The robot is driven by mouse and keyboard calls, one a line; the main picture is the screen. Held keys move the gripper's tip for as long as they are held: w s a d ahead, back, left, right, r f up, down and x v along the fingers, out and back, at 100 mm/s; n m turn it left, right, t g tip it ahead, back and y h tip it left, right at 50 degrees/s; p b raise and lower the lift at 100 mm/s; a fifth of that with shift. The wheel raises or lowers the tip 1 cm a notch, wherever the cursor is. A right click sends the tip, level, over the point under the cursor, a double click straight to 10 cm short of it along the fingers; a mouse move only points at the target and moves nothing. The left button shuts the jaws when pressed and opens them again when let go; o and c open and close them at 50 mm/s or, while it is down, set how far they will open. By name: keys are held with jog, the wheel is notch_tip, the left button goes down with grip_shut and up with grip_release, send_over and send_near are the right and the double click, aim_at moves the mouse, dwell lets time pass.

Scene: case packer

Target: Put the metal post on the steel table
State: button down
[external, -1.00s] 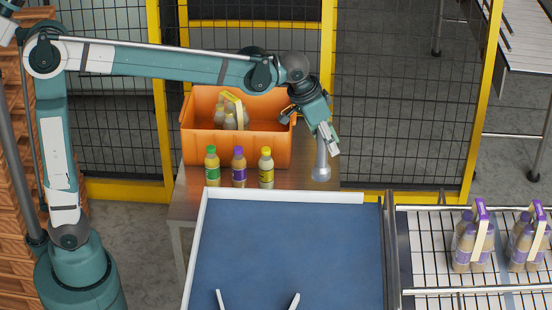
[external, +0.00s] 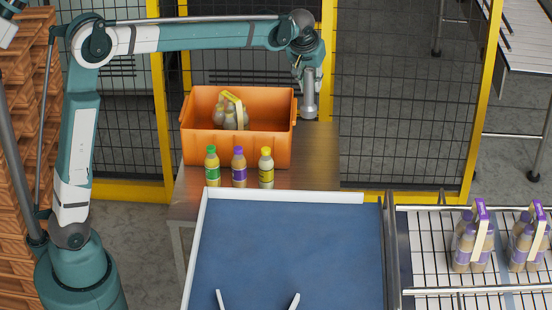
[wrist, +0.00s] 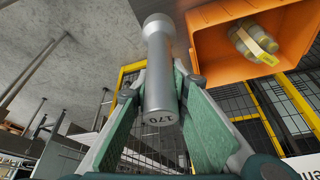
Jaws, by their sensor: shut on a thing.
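The metal post (external: 309,101) is a grey cylinder with a wider foot, held upright. My gripper (external: 309,82) is shut on its upper part. The post hangs in the air near the far right edge of the steel table (external: 322,150), just right of the orange crate. In the wrist view the metal post (wrist: 158,75) lies between the green-padded fingers of my gripper (wrist: 160,92), with "170" marked on its near end.
The orange crate (external: 235,150) holds a bottle pack (external: 230,112). Green-, purple- and yellow-capped bottles (external: 211,166) (external: 238,167) (external: 266,168) stand before it. The table's right side is clear. A yellow-framed fence (external: 400,100) stands behind; a blue conveyor (external: 290,245) lies in front.

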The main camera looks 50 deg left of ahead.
jog(key=w+a+n, duration=0.1)
jog(key=w+a, duration=0.1)
jog(key=a, duration=0.3)
notch_tip(320, 180, down, 22)
jog(key=shift+s+d+f+y, duration=0.15)
jog(key=shift+d+f+y, duration=0.15)
jog(key=shift+d, duration=0.1)
notch_tip(320, 180, down, 6)
dwell(0.5)
jog(key=shift+f, duration=0.15)
jog(key=shift+f, duration=1.75)
jog(key=shift+f, duration=0.15)
